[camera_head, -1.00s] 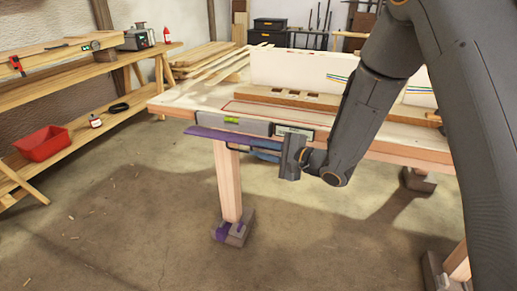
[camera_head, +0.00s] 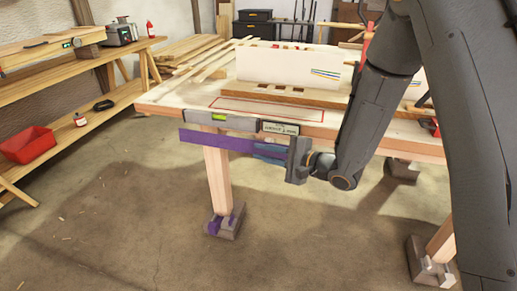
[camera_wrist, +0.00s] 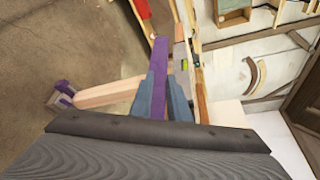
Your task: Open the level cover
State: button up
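The grey level (camera_head: 225,121) with a green vial lies along the front edge of the workbench (camera_head: 160,98). The level cover, a long purple strip (camera_head: 203,138), hangs just below and in front of the level, its broad face towards the head camera. My gripper (camera_head: 257,150) is at the cover's right end. In the wrist view the purple cover (camera_wrist: 159,60) runs between the blue fingers of my gripper (camera_wrist: 162,82), which close against it on both sides. The cover's right end is hidden by the fingers.
A label plate (camera_head: 281,128) is on the bench edge right of the vial. A bench leg (camera_head: 219,180) stands below the cover on a block foot (camera_head: 226,221). A red bin (camera_head: 28,144) is on the left shelf. The floor in front is clear.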

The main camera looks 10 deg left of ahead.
jog(key=shift+f+p+v, duration=0.1)
jog(key=shift+p+v, duration=0.15)
jog(key=shift+v, duration=0.4)
jog(key=shift+f+p+v, duration=0.15)
jog(key=shift+p+v, duration=0.05)
jog(key=shift+v, duration=0.4)
jog(key=shift+s, duration=0.1)
jog(key=shift+p, duration=0.35)
